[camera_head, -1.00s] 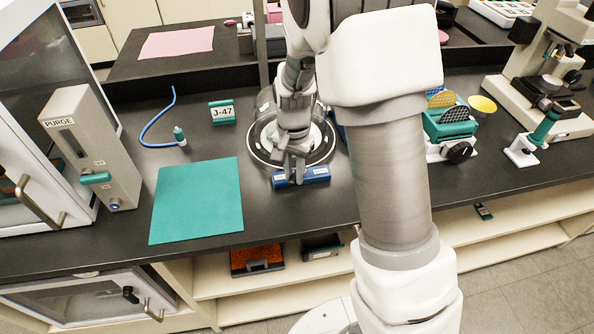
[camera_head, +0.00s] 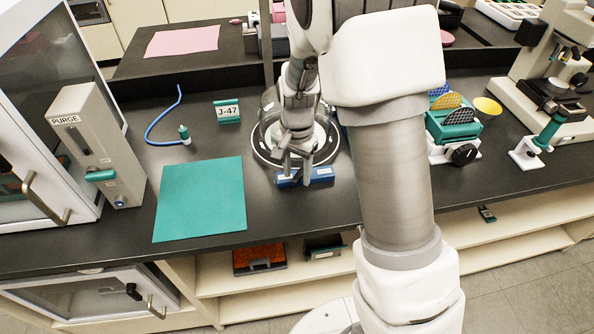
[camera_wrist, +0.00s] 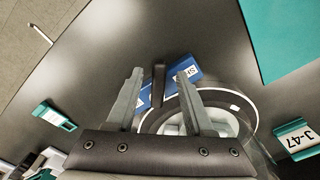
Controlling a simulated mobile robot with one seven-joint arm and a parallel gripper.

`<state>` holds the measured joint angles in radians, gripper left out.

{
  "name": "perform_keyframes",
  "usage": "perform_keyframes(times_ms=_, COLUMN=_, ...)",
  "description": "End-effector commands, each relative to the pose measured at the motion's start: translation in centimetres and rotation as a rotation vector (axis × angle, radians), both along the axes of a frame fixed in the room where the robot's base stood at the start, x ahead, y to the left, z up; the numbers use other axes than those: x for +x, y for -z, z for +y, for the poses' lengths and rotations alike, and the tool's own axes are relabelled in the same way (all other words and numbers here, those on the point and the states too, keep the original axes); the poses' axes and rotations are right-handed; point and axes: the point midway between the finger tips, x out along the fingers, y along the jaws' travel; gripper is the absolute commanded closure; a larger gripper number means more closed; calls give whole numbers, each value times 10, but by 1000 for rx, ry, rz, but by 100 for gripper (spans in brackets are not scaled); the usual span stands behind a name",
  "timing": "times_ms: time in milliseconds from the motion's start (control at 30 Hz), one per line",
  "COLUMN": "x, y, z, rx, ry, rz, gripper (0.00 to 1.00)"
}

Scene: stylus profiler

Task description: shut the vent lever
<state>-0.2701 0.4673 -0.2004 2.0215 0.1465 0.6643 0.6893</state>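The vent lever (camera_wrist: 158,84) is a short dark bar in the wrist view, standing out from a blue block (camera_wrist: 193,74). Part of a white label, reading "SH", shows on the block's right end. The blue block (camera_head: 321,175) also shows in the head view, at the front of the round glass-covered chamber (camera_head: 262,150). My gripper (camera_wrist: 158,76) is open. Its two grey fingers stand on either side of the lever, with gaps visible. In the head view my gripper (camera_head: 294,178) is low over the block and hides its middle and the lever.
A teal mat (camera_head: 200,200) lies left of the block. A J-47 tag (camera_head: 228,112) and a blue hose (camera_head: 158,122) stand behind it. A purge box (camera_head: 92,145) with a teal handle is at far left. A teal holder (camera_head: 455,130) stands right of my arm. The counter's front edge is close.

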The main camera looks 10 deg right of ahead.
Motion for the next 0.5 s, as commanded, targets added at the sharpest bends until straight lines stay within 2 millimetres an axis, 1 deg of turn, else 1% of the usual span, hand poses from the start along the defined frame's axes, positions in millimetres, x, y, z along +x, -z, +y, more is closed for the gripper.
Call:
perform_keyframes(times_ms=167, x=0, y=-1, z=0, rx=0, ry=-1, rz=1, gripper=48)
perform_keyframes(times_ms=267, x=0, y=-9, z=0, rx=1, ry=-1, rz=-2, gripper=48)
perform_keyframes(times_ms=367, x=1, y=-25, z=0, rx=0, ry=-1, rz=-4, gripper=48)
perform_keyframes(times_ms=500, x=1, y=-58, z=0, rx=2, ry=-2, rz=-6, gripper=48)
